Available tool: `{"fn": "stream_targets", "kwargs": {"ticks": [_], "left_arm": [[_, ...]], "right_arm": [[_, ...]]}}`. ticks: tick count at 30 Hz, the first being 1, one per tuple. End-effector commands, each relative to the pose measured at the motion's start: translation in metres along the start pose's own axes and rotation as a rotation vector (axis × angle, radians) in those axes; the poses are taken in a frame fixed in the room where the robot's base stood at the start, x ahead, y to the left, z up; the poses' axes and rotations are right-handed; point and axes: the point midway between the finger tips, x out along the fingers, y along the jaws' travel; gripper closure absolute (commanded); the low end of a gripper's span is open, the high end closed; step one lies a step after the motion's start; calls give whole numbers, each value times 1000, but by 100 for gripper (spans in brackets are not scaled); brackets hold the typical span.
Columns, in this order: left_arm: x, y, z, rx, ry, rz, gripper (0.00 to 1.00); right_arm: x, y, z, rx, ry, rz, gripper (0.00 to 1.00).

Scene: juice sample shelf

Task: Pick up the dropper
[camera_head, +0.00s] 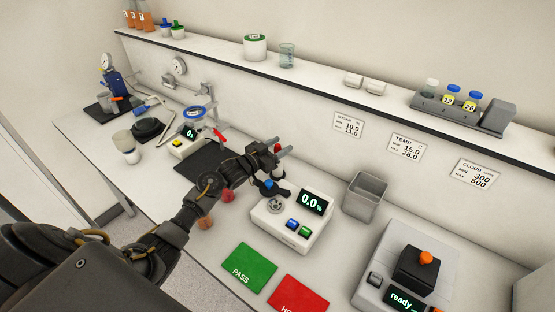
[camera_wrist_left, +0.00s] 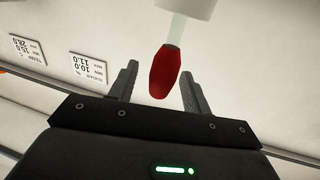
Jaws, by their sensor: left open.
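The dropper's red bulb (camera_wrist_left: 165,72) shows in the left wrist view between my left gripper's two fingers (camera_wrist_left: 160,88), with space visible on both sides. A pale, clear stem (camera_wrist_left: 178,30) runs from the bulb to a white piece (camera_wrist_left: 187,7) at the top edge. In the head view the red bulb (camera_head: 277,148) is small, beside the fingers of my left gripper (camera_head: 279,151), just behind the sugar meter. My left gripper is open and around the bulb, not closed on it. The dropper's lower part is mostly hidden. My right gripper is not in view.
The white meter (camera_head: 292,237) reading 0.0 stands close in front of the gripper. A grey bin (camera_head: 364,196) is right of it. Green PASS (camera_head: 249,267) and red (camera_head: 299,294) mats lie in front. The wall shelf (camera_head: 320,76) overhangs behind.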

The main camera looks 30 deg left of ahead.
Motion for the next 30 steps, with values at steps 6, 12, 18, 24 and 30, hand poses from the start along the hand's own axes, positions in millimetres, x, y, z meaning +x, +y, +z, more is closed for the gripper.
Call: {"fn": "stream_targets", "kwargs": {"ticks": [6,12,18,24,30], "left_arm": [[12,0,0,1,-1,-1,51],[12,0,-1,1,-1,0,58],[12,0,0,1,-1,0,84],[12,0,0,1,-1,0,86],[12,0,-8,3,2,1,86]], "right_arm": [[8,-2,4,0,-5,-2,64],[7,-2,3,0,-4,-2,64],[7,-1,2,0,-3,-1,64],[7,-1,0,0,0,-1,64],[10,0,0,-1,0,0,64]]}}
